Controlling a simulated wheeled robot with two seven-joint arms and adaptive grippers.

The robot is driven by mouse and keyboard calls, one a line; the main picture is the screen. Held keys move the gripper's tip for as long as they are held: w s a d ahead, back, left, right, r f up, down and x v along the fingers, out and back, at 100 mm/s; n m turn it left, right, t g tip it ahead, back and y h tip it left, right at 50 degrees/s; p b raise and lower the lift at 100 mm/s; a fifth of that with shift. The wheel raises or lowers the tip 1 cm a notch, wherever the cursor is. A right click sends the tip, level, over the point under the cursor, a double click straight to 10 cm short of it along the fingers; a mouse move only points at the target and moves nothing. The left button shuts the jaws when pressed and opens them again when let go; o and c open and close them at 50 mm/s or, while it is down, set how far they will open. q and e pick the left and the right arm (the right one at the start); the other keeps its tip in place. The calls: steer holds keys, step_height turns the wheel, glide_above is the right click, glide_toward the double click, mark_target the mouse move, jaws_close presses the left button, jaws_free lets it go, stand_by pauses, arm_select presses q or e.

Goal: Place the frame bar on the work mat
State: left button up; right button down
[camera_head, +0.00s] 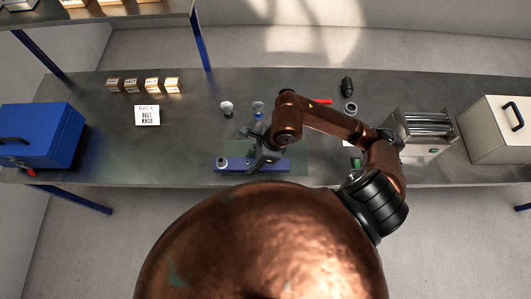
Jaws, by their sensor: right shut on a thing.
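The frame bar looks like the long blue bar (236,167) near the table's front edge, with a round metal piece on its left end. The work mat looks like the dark green sheet (297,158) behind and to the right of it. The bar's right part overlaps the mat in the picture; I cannot tell whether it touches it. My right gripper (259,162) points down at the middle of the bar and looks shut on it, though its fingertips are partly hidden by the hand. My left gripper is not in view.
Small knobs (226,107) stand behind the bar. A sign (147,115) and several small blocks (132,85) are at left. A blue toolbox (42,134) stands far left. A roller machine (422,132) and a cream box (497,130) are at right.

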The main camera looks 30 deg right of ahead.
steer(key=w+d+f, duration=0.1)
steer(key=d+f, duration=0.1)
steer(key=w+d+f, duration=0.2)
steer(key=d, duration=0.1)
steer(key=w+d+f, duration=0.1)
steer(key=d+f, duration=0.1)
steer(key=shift+w+d+f+p, duration=0.2)
steer(key=shift+f+p, duration=0.1)
steer(key=shift+f, duration=0.05)
steer(key=shift+w+d+f, duration=0.2)
steer(key=shift+d+f, duration=0.1)
steer(key=shift+f, duration=0.15)
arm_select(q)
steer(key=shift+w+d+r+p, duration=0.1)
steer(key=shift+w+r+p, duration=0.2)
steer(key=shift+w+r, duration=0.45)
arm_select(e)
steer(key=shift+w+d+f, duration=0.1)
steer(key=shift+d+f, duration=0.05)
steer(key=shift+f, duration=1.6)
steer(key=c, duration=1.4)
jaws_free()
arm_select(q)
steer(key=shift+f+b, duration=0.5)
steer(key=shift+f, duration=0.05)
arm_select(e)
steer(key=v, duration=1.2)
